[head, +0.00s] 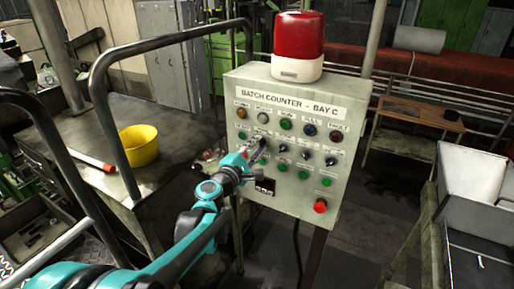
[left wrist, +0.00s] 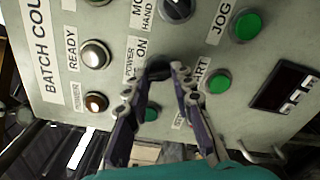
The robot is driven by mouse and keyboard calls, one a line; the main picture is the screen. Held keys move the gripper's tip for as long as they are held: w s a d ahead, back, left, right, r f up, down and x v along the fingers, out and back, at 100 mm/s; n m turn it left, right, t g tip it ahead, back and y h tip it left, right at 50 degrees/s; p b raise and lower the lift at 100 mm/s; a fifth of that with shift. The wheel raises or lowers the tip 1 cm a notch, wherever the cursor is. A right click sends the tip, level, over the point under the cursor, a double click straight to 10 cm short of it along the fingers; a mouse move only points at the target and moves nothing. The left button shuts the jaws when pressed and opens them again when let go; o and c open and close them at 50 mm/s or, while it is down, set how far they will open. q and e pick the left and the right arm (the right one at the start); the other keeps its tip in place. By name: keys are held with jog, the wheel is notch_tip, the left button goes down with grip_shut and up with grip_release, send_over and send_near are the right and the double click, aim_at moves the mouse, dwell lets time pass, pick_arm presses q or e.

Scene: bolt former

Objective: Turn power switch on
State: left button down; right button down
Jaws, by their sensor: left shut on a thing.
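The control panel (head: 300,200) is a pale green box labelled "BATCH COUNTER - BAY C". The power switch (left wrist: 158,69) is a dark knob beside a label reading "POWER ON" in the left wrist view. My left gripper (left wrist: 157,80) has its two fingers on either side of this knob and is shut on it. In the head view my left gripper (head: 257,153) reaches the panel's left half from the lower left and hides the switch. The knob's exact angle is hard to tell between the fingers. My right gripper is not in view.
Near the fingers are a green button (left wrist: 218,81), a white ready lamp (left wrist: 96,54) and an amber power lamp (left wrist: 96,102). A red button (head: 320,206) sits low on the panel. A red beacon (head: 299,40) stands on top. A metal rail (head: 118,110) rises at left.

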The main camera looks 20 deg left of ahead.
pick_arm(q)
jog(key=m+b, duration=0.1)
jog(key=m, duration=0.4)
jog(key=shift+m+b, duration=0.3)
jog(key=shift+m, duration=0.1)
jog(key=m+b, duration=0.1)
jog(key=m, duration=0.4)
jog(key=shift+m, duration=0.3)
jog(key=c, duration=1.3)
grip_release()
jog(key=s, duration=1.2)
jog(key=shift+a, duration=0.4)
